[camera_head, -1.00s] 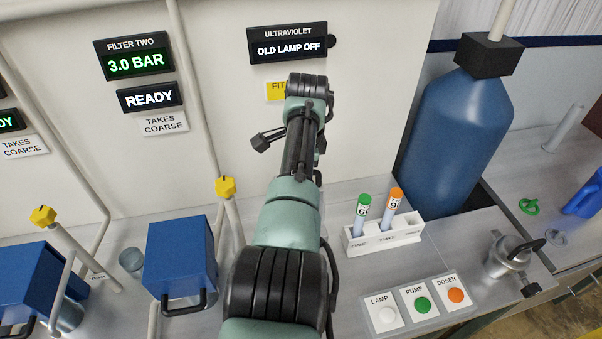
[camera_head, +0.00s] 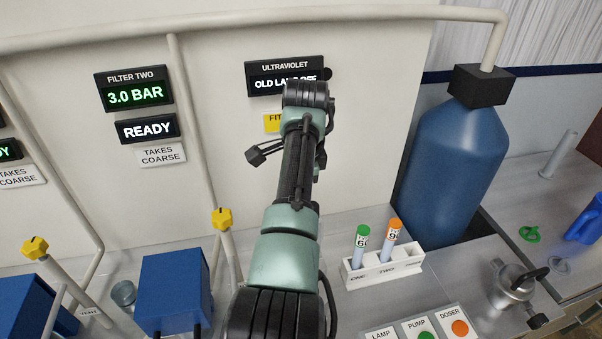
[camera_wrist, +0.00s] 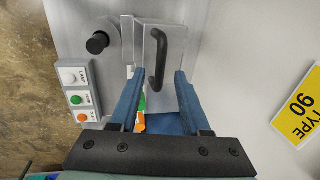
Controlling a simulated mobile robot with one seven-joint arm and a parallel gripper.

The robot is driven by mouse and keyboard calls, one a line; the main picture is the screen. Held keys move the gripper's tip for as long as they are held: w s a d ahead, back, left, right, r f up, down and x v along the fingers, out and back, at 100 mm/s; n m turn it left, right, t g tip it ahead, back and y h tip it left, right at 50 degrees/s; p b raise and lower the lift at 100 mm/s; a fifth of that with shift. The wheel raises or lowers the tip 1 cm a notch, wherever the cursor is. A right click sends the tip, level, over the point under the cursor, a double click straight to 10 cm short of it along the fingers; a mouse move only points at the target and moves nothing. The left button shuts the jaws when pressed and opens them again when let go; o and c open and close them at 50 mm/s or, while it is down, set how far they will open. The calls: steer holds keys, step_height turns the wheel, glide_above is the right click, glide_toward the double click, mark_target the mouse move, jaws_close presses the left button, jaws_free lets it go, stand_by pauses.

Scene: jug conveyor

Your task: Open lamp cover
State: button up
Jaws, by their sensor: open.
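A grey box-like cover (camera_wrist: 150,96) with a black bar handle (camera_wrist: 156,58) shows in the wrist view; it looks like the lamp cover. My gripper (camera_wrist: 158,73) is open, one blue finger on each side of the handle's line in the picture. The handle's near end lies between the fingertips and the rest reaches past them. I cannot tell how far the tips are from it, and the jaws hold nothing. In the head view my arm hides the gripper and cover. The ultraviolet display (camera_head: 287,77) above reads OLD LAMP OFF, partly hidden by my arm.
A white rack (camera_head: 382,266) with green- and orange-capped tubes stands right of my arm. The button panel (camera_head: 421,331) is in front of it. A blue tank (camera_head: 452,165) stands behind right, a metal canister (camera_head: 511,285) right. A blue box (camera_head: 172,290) is left.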

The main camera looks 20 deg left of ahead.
step_height(320, 180, up, 8)
steer(key=s+b, duration=0.1)
steer(key=b, duration=0.1)
steer(key=shift+s+d, duration=0.2)
steer(key=shift+d, duration=0.25)
steer(key=shift+r, duration=0.1)
steer(key=w+d+r+n+t, duration=0.3)
steer(key=w+d+r+t, duration=0.3)
steer(key=w+r+t, duration=0.15)
steer(key=s+d+r+n+t, duration=0.1)
steer(key=d+r+t, duration=0.15)
steer(key=r, duration=0.25)
steer(key=s+d+r+n+t, duration=0.2)
steer(key=r+t, duration=0.2)
steer(key=r, duration=0.1)
steer(key=s+d+r+n+t, duration=0.2)
steer(key=s+r+t, duration=0.3)
steer(key=s+r, duration=0.4)
steer(key=s+d+r+n+t+h+b, duration=0.1)
steer(key=s+d+r+n+t, duration=0.2)
steer(key=s, duration=1.2)
step_height(320, 180, up, 6)
steer(key=d+t, duration=0.2)
steer(key=t, duration=0.1)
steer(key=shift+f+t, duration=0.15)
steer(key=shift+t, duration=0.15)
